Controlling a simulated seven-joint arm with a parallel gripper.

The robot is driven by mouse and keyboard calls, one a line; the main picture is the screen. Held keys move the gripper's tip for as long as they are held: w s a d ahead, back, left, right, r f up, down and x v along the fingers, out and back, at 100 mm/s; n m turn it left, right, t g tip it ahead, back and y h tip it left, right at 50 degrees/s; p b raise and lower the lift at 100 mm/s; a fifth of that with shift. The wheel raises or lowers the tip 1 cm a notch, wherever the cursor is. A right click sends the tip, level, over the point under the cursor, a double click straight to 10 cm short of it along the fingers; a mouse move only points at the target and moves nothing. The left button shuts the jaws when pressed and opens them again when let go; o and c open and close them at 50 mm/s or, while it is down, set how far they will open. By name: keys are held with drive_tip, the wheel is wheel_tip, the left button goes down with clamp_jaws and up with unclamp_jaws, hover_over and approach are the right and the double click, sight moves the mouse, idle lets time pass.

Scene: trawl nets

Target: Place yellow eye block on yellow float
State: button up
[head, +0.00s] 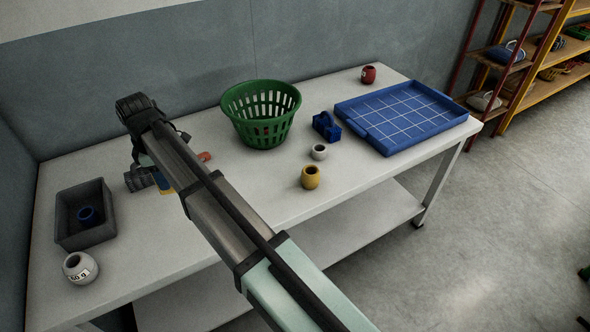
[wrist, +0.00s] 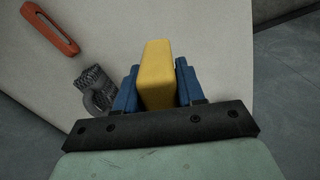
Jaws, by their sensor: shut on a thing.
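My gripper (wrist: 157,88) is shut on the yellow eye block (wrist: 157,62), which sits between its two blue fingers in the wrist view. In the head view only a small yellow part of the block (head: 167,191) shows beside my arm, over the left part of the table; the rest is hidden. The yellow float (head: 310,177) is a small rounded pot shape with a dark opening on top. It stands upright near the front edge of the table, to the right of my gripper and apart from it.
A green basket (head: 242,107), blue eye block (head: 326,126), white float (head: 319,152), red float (head: 368,75) and blue gridded tray (head: 365,139) stand on the table. A grey bin (head: 70,238) and marked white float (head: 78,275) are left. An orange-red piece (wrist: 50,28) lies near a dark grey object (wrist: 95,88).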

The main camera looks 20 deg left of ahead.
drive_tip(key=w+d+r+m, duration=0.2)
drive_tip(key=w+d, duration=0.6)
drive_tip(key=w, duration=0.2)
wheel_tip(320, 180, up, 3)
drive_tip(key=m, duration=0.4)
hover_over(311, 170)
drive_tip(key=shift+f, duration=4.35)
drive_tip(key=shift+f, duration=0.15)
drive_tip(key=o, duration=1.1)
drive_tip(key=shift+o, duration=0.2)
